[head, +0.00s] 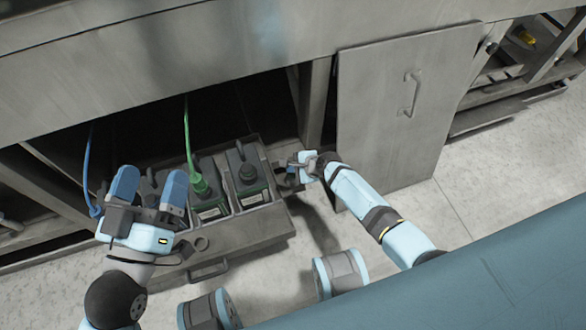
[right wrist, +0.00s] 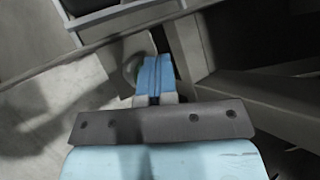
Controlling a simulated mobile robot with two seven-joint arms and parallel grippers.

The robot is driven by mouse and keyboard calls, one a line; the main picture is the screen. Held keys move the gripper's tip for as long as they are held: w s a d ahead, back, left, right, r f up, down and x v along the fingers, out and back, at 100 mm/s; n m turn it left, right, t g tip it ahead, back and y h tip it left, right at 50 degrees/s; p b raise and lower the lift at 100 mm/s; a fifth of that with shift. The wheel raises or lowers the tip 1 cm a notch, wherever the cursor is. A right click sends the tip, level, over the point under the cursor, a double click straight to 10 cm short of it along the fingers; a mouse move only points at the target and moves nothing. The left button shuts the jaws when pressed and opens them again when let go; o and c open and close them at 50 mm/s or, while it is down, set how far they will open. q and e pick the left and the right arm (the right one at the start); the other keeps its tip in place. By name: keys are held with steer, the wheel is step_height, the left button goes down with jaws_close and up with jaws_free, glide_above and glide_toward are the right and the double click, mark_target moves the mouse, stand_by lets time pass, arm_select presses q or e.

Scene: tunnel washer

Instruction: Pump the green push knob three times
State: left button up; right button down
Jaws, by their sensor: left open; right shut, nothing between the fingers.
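The green push knob (head: 199,183) sits on top of a dark container (head: 211,205) in the pulled-out drawer, with a green hose rising from it. My left gripper (head: 151,178) is open, its two blue fingers spread, just left of the knob. The right finger is close to the knob in the picture; I cannot tell whether they touch. My right gripper (head: 288,172) is shut and empty at the right side of the drawer. In the right wrist view its blue fingers (right wrist: 154,77) are together.
The drawer (head: 240,234) has a front handle (head: 208,271). Another container with a dark top (head: 247,172) stands right of the green knob. A blue hose (head: 87,165) hangs at the left. A grey door panel (head: 400,110) stands at the right. Pale floor lies in front.

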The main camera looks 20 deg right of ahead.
steer(key=shift+f+b, duration=0.3)
steer(key=shift+f, duration=0.3)
stand_by(0.6)
steer(key=shift+r+p, duration=1.75)
steer(key=shift+p, duration=0.3)
steer(key=shift+f, duration=0.2)
